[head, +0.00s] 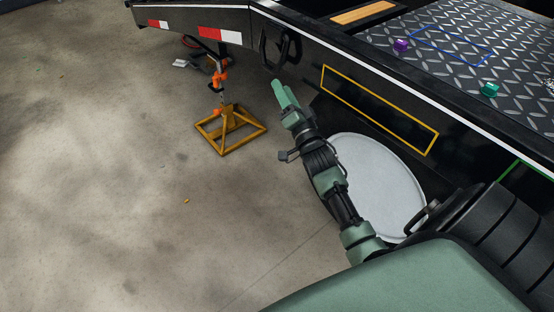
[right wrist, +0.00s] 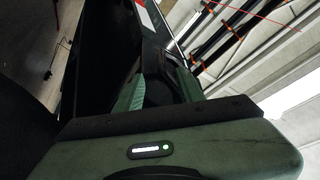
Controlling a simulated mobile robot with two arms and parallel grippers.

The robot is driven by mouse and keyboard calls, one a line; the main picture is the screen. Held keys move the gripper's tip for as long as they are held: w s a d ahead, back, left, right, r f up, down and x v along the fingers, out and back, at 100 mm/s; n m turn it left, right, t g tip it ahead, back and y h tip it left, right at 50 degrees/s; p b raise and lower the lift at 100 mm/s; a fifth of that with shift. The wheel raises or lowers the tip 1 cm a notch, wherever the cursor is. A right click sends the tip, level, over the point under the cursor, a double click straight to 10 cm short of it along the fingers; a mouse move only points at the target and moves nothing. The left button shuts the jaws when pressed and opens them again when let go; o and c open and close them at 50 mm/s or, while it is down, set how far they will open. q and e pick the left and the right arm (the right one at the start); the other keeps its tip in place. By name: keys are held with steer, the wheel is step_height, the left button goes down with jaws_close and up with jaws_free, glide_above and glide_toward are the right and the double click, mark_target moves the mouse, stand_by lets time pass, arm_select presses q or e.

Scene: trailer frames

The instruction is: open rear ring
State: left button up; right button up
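A black ring (head: 283,46) hangs on the dark side of the trailer, near its white-edged upper left end in the head view. My right gripper (head: 280,92) is just below the ring, its green fingers pointing up toward it, with a small gap showing between them and the ring. In the right wrist view the two fingers (right wrist: 160,88) stand apart. A dark shape, perhaps the ring, lies between or beyond them; I cannot tell whether they touch it. My left gripper is not in view.
A yellow stand (head: 230,130) with an orange jack (head: 218,78) is left of my right gripper. The trailer deck (head: 450,45) carries a purple block (head: 401,45) and a teal block (head: 489,89). A pale round disc (head: 375,180) is beside my arm. The floor at left is mostly clear.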

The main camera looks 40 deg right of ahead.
steer(key=s+a+f+n+g+y+p, duration=0.1)
steer(key=s+a+f+n+g+p, duration=0.1)
steer(key=f+p, duration=0.4)
steer(key=s+a+f+n+g+y+p, duration=0.1)
steer(key=s+a+f+n+g+p, duration=0.2)
steer(key=f, duration=0.9)
steer(key=s+a+g+p, duration=0.2)
steer(key=p, duration=0.1)
steer(key=shift+y, duration=0.3)
